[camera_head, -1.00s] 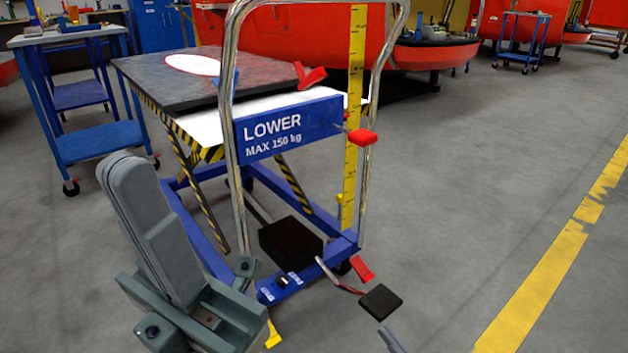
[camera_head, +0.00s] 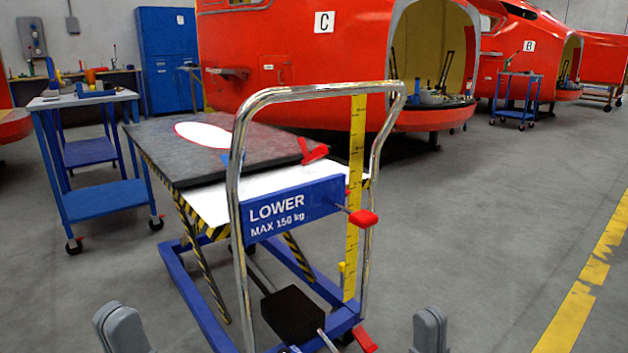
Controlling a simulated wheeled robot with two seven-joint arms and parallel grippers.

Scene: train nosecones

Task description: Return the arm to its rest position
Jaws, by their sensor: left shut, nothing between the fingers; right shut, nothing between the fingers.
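My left gripper (camera_head: 122,328) shows at the bottom left edge of the head view, its grey fingers together with nothing held. My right gripper (camera_head: 430,330) shows at the bottom edge, right of the lift cart, also shut and empty. Both point upward and only their tips are in view; the arms behind them are out of the picture. The lift cart (camera_head: 292,213), with its blue "LOWER MAX 150 kg" panel and chrome handle, stands in front of me between the two grippers. Neither gripper appears to touch it.
A dark platform top (camera_head: 190,150) lies on the cart. A red lever knob (camera_head: 363,219) sticks out at its right. A blue trolley (camera_head: 108,201) stands at left. Red nosecones (camera_head: 300,65) stand behind. The grey floor (camera_head: 500,210) at right is clear up to the yellow line.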

